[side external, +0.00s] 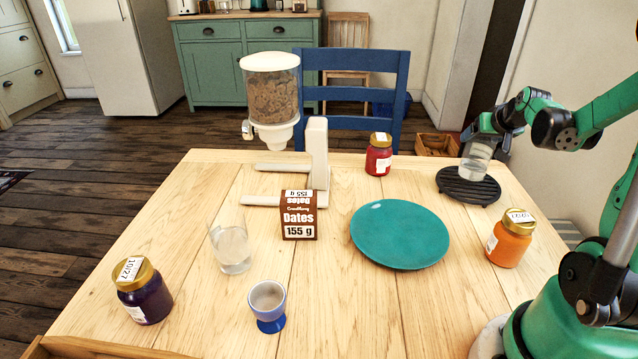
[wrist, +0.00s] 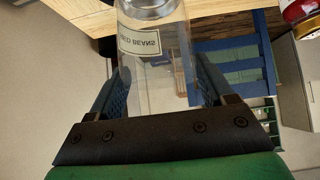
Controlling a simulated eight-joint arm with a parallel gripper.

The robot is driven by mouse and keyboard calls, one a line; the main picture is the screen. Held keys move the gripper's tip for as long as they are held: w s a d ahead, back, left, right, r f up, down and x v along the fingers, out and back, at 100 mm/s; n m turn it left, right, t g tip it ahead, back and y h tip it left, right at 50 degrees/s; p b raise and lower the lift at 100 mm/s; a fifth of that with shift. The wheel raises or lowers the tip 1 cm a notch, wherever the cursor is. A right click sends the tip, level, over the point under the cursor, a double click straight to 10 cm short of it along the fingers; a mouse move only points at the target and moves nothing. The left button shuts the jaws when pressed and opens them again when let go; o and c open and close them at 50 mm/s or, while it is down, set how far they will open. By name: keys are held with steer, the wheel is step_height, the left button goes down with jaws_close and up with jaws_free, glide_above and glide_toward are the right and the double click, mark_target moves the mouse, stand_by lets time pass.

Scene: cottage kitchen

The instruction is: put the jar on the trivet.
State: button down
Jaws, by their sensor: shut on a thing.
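A clear glass jar (side external: 475,164) with a pale label is held by my gripper (side external: 484,140) at the right back of the table. In the wrist view the jar (wrist: 155,70) sits between the two fingers of my gripper (wrist: 160,88), and part of its label reads "BEANS". The black round trivet (side external: 453,184) lies flat on the table, and the jar's lower end overlaps it in the side view. I cannot tell whether the jar touches the trivet or hangs just above it. The trivet is not clearly visible in the wrist view.
A red jar (side external: 378,158), an orange jar (side external: 511,242) and a teal plate (side external: 399,235) stand nearest the trivet. A cereal dispenser (side external: 318,150), dates box (side external: 299,216), glass (side external: 231,250), blue cup (side external: 268,303) and purple jar (side external: 145,292) are farther left.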

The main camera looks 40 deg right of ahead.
steer(key=shift+f, duration=0.75)
steer(key=shift+f, duration=0.1)
jaws_free()
steer(key=shift+s+a+r, duration=0.25)
steer(key=shift+r, duration=0.2)
steer(key=v, duration=1.1)
steer(key=w+a+f+n+y, duration=0.2)
steer(key=w+a+n+y, duration=0.1)
steer(key=a, duration=1)
steer(key=w+a+f+n+y, duration=0.2)
steer(key=a+n, duration=0.4)
steer(key=a, duration=0.7)
steer(key=shift+w+a+t+y, duration=0.3)
steer(key=shift+w+y, duration=0.3)
steer(key=shift+y, duration=0.1)
